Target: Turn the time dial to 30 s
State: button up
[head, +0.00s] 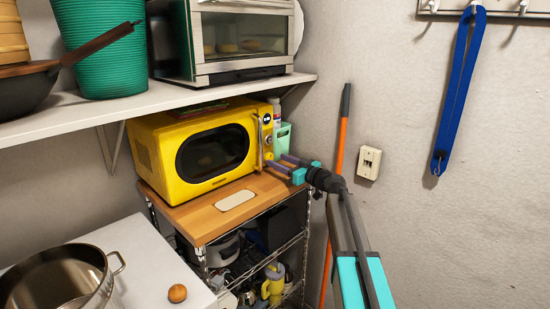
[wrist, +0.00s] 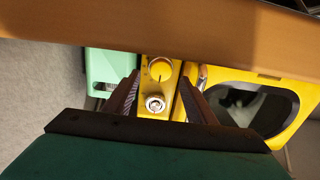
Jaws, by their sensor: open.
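The yellow microwave (head: 205,148) stands on a wooden board, its control panel at the right end of its front. The wrist view is upside down. It shows a yellow round dial (wrist: 159,69) with a dark pointer mark, nearer the board, and a silver-white round dial (wrist: 155,103) above it on the panel. I cannot read their markings or tell which sets time. My gripper (head: 276,160) is open and empty in front of the panel. In the wrist view its fingers (wrist: 159,84) stand either side of the panel, apparently apart from the dials.
The door handle (head: 260,142) runs beside the panel, close to one finger. The wooden board (head: 205,222) lies below my gripper. A mint-green container (wrist: 108,75) stands beside the microwave. A white shelf (head: 150,108) overhangs it. An orange pole (head: 340,150) leans at the wall.

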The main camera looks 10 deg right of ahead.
aim_at(271, 158)
jog(key=shift+p+x, duration=0.35)
jog(key=shift+x, duration=1.35)
jog(key=c, duration=0.9)
jog(key=shift+d, duration=0.3)
jog(key=shift+c, duration=0.6)
jog(key=shift+a, duration=0.2)
